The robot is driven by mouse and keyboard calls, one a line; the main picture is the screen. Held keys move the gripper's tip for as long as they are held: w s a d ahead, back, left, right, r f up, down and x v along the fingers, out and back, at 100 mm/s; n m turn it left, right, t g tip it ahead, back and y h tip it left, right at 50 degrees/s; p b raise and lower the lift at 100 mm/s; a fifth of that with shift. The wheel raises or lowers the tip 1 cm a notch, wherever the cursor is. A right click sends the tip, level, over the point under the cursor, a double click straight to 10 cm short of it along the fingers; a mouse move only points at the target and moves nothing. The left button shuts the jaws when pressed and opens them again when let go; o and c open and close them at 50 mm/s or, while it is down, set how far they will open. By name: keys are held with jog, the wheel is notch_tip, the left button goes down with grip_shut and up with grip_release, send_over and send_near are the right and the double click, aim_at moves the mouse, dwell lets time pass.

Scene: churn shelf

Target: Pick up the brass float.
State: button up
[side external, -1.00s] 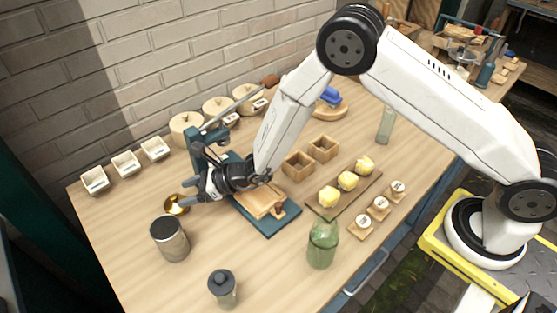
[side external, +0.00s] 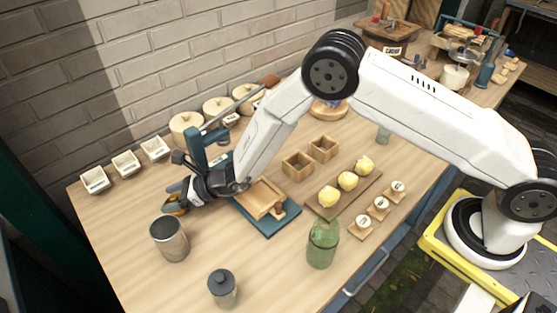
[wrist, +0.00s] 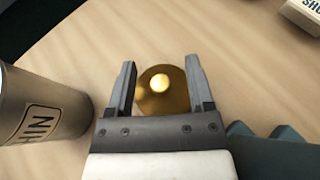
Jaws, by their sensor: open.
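The brass float (wrist: 163,98) is a round, shiny golden thing on the wooden table. In the wrist view it lies between the two fingers of my gripper (wrist: 160,85), with a narrow gap on the left and little or no gap on the right. The fingers are open and not closed on it. In the side view my gripper (side external: 175,199) is low over the table's left part, and only a bit of the float (side external: 172,211) shows below the fingers.
A metal canister (wrist: 35,105) stands close on the left in the wrist view; it also shows in the side view (side external: 170,240). A teal press (side external: 197,150) with a wooden tray (side external: 262,197) stands beside my gripper. White labelled boxes (side external: 126,165) line the wall side.

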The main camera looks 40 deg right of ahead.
aim_at(172, 197)
grip_shut()
jog(key=shift+r, duration=0.2)
dwell(0.3)
jog(key=shift+r, duration=1.5)
jog(key=s+d+r, duration=0.6)
jog(key=s+r, duration=0.3)
jog(key=s, duration=0.3)
jog(key=shift+s+r, duration=0.3)
